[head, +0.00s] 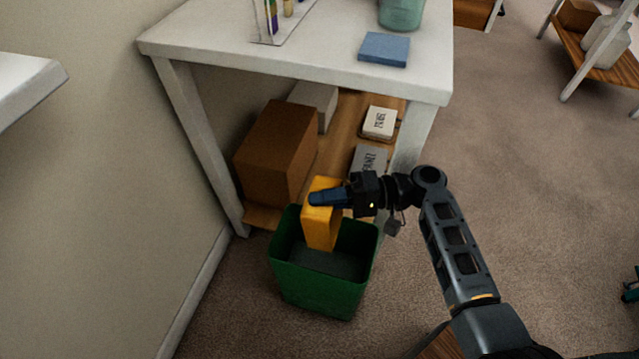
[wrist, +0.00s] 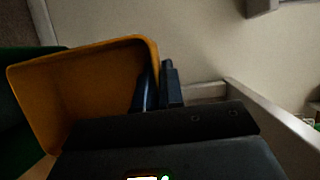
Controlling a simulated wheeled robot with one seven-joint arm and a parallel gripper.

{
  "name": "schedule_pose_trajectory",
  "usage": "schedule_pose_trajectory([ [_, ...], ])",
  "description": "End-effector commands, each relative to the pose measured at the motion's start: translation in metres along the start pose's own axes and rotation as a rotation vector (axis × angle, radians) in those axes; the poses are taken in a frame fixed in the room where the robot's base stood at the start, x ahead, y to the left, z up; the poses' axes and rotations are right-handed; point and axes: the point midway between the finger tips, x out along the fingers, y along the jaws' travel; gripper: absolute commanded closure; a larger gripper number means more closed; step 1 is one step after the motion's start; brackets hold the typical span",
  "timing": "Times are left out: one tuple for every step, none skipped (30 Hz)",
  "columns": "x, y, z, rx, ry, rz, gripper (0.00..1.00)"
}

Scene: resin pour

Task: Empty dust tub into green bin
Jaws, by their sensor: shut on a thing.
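The dust tub is an orange-yellow open box (head: 322,228). It is tilted on its side over the green bin (head: 318,292), with its lower end at the bin's mouth. My gripper (head: 328,198) is shut on the tub's wall near its upper edge. In the wrist view the tub (wrist: 85,85) shows its open inside, which looks bare, and the gripper fingers (wrist: 158,88) pinch its rim. The green bin stands on the carpet. Its inside looks dark grey, and I cannot tell whether dust lies in it.
A white table (head: 290,60) stands behind the bin, with a blue block (head: 384,49) on top. Its lower shelf holds a brown box (head: 277,150) and small labelled boxes (head: 379,122). A wall is close on the left. Carpet on the right (head: 530,180) is free.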

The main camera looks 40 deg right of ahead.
Motion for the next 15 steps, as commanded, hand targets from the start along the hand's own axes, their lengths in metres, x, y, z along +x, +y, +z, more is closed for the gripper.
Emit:
schedule_pose_trajectory([
  [-0.0025,-0.0072,0.0001,0.011,0.001,0.023,1.0],
  [-0.0032,-0.0064,0.0003,0.017,0.001,0.035,1.0],
  [-0.0043,-0.0053,0.0004,0.024,0.002,0.05,1.0],
  [-0.0051,-0.0044,0.0004,0.029,0.002,0.059,1.0],
  [-0.0056,-0.0037,0.0004,0.032,0.002,0.066,1.0],
  [-0.0061,-0.0029,0.0005,0.036,0.003,0.074,1.0],
  [-0.0063,-0.0024,0.0005,0.038,0.002,0.081,1.0],
  [-0.0061,-0.0021,0.0004,0.041,0.002,0.088,1.0],
  [-0.0056,-0.0022,0.0002,0.046,0.001,0.099,1.0],
  [-0.0049,-0.0023,0.0,0.05,0.001,0.109,1.0],
  [-0.004,-0.0023,-0.0003,0.056,0.0,0.122,1.0],
  [-0.0024,-0.0029,-0.0009,0.064,0.0,0.142,1.0],
  [-0.0011,-0.003,-0.0014,0.071,0.0,0.161,1.0],
  [0.0003,-0.0035,-0.0021,0.079,0.0,0.181,1.0],
  [0.0025,-0.0038,-0.0031,0.092,-0.001,0.213,1.0],
])
